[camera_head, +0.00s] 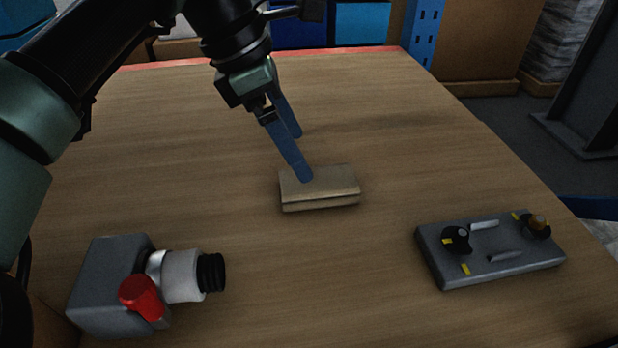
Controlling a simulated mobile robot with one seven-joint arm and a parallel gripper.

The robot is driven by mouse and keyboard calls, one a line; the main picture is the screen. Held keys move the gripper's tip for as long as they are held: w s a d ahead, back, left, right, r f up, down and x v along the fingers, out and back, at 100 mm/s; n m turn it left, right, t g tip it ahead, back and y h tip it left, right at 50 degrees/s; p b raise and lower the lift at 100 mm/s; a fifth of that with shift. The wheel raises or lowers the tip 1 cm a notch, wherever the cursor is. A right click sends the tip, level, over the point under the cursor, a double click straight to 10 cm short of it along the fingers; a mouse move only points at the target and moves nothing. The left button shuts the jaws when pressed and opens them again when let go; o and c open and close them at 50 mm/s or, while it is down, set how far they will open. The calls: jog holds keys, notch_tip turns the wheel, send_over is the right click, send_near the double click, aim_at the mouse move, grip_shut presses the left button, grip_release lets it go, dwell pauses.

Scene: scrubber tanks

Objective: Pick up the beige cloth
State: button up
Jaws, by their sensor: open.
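The beige cloth (325,191) lies folded into a flat block on the wooden table, near the middle of the view. My gripper (301,158) comes down from the upper left with two blue fingers, open and empty between them. The nearer fingertip overlaps the cloth's upper left part in the picture. The other fingertip is farther back, behind the cloth. I cannot tell whether the near finger touches the cloth.
A grey block with a white and black nozzle and a red handle (147,285) stands at the front left. The wooden table (400,130) is clear behind the cloth. Blue bins (362,23) stand beyond its far edge.

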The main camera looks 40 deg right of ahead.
aim_at(317, 178)
jog(key=shift+d+b+x, duration=0.2)
jog(key=shift+b+x, duration=0.25)
jog(key=shift+x, duration=3.3)
jog(key=shift+w+f, duration=0.1)
jog(key=shift+c, duration=0.3)
jog(key=c, duration=1)
notch_tip(317, 178, up, 10)
jog(key=shift+r+p, duration=0.2)
jog(key=shift+p, duration=0.6)
jog(key=o, duration=0.8)
jog(key=shift+c, duration=0.2)
jog(key=c, duration=0.6)
